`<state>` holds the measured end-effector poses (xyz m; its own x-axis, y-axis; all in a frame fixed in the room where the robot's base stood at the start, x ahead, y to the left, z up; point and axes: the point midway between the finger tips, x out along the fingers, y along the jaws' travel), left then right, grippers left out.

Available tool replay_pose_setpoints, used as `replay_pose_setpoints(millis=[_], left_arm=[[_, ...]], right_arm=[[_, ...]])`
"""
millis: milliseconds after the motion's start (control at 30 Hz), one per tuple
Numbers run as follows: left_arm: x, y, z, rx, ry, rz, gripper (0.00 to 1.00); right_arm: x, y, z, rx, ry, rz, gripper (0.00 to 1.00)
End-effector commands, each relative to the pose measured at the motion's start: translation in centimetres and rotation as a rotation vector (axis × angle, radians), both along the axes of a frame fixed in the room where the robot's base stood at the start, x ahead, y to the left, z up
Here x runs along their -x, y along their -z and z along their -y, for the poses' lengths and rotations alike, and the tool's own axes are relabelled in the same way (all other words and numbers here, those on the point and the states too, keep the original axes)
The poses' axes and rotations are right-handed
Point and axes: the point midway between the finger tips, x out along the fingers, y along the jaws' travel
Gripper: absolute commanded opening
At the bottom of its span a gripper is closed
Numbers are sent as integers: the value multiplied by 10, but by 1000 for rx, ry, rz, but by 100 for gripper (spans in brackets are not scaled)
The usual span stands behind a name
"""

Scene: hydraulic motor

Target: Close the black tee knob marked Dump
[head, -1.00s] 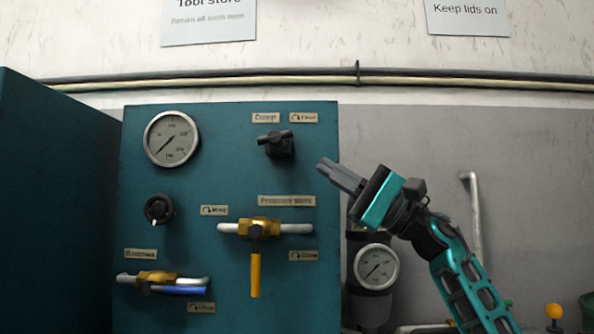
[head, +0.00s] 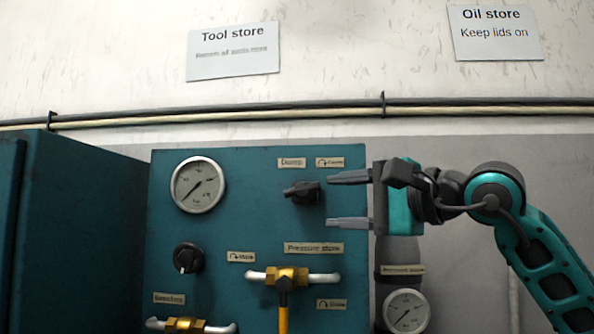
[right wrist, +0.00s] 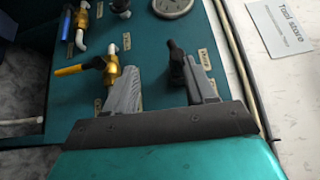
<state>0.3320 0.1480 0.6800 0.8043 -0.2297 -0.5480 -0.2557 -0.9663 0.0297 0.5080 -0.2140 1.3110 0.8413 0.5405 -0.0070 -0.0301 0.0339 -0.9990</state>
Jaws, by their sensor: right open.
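The black tee knob (head: 304,192) sits on the teal panel (head: 230,225), just below the label Dump (head: 291,162). In the head view its bar lies roughly level, slightly tilted. My right gripper (head: 330,200) is open just to the right of the knob, one finger at about knob height and the other lower. In the right wrist view the black knob (right wrist: 177,62) shows close by the right-hand finger of my gripper (right wrist: 160,85). I cannot tell whether that finger touches it. My left gripper is not in view.
A brass valve with a yellow handle (head: 284,310) is below the knob, and a round gauge (head: 198,185) is at upper left. A small black knob (head: 187,258) is below that gauge. Another gauge (head: 407,311) is at lower right, below my right gripper.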

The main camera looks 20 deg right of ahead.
Motion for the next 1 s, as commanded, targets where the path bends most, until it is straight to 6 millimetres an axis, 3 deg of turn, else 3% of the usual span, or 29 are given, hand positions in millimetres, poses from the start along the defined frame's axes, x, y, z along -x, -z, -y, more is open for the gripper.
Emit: replay_pose_setpoints(millis=[33, 100, 367, 800, 1000], left_arm=[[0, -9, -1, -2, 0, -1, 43], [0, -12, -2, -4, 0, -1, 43], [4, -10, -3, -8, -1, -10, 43], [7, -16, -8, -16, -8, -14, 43], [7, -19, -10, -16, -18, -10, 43]], right_arm=[[2, -12, 0, 16, 52, 10, 55], [3, -17, 2, 21, 112, 18, 55], [-3, -23, 2, 15, 184, 32, 55], [-82, -25, -31, 14, 181, 32, 55], [-106, -25, -40, 15, 182, 33, 55]])
